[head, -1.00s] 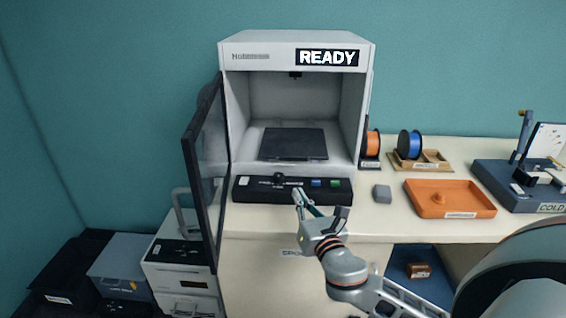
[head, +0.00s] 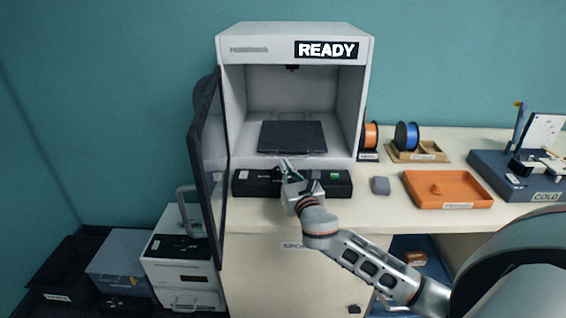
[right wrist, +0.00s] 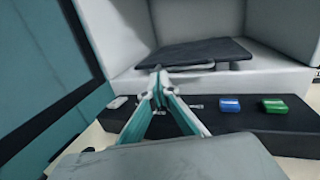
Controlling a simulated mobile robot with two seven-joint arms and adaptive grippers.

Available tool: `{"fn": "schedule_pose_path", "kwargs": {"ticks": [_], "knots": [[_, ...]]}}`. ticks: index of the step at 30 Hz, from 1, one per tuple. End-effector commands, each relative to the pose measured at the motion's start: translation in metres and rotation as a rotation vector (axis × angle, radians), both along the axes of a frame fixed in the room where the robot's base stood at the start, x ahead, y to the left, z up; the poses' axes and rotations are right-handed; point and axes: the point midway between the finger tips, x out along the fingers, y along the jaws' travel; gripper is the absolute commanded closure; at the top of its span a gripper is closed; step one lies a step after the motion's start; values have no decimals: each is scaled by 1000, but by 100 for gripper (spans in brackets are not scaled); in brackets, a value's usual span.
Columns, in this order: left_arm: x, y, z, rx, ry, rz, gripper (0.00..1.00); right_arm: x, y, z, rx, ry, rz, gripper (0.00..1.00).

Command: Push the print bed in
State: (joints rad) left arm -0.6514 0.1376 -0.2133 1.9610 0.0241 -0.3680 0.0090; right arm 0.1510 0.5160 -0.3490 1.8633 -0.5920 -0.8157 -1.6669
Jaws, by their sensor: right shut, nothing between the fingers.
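The dark flat print bed (head: 293,135) lies inside the white printer (head: 294,92), on the floor of its open chamber. It also shows in the right wrist view (right wrist: 205,52), with a handle-like bar at its front edge. The printer's door (head: 211,165) stands open to the left. My right gripper (head: 287,165) is shut and empty, in front of the chamber and above the control strip. In the right wrist view its fingertips (right wrist: 158,70) overlap the bed's front edge; I cannot tell whether they touch it. My left gripper is not in view.
The black control strip (head: 335,184) with blue and green buttons lies before the printer. A grey block (head: 380,186), an orange tray (head: 450,189), filament spools (head: 406,136) and a blue-grey device (head: 490,170) stand to the right. A READY sign (head: 327,50) shows on the printer's top.

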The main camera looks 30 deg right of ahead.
Motion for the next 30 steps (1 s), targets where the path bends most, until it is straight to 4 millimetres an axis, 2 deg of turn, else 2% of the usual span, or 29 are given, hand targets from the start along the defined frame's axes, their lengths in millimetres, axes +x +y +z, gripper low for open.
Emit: {"fn": "schedule_pose_path", "kwargs": {"ticks": [3,7,20,30], "knots": [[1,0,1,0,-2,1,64,15,-3,0,0,0,0,100],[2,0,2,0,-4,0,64,24,-5,0,0,1,1,100],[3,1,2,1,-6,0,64,28,-6,1,0,1,1,100],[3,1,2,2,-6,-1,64,63,-28,1,0,0,1,100]]}}
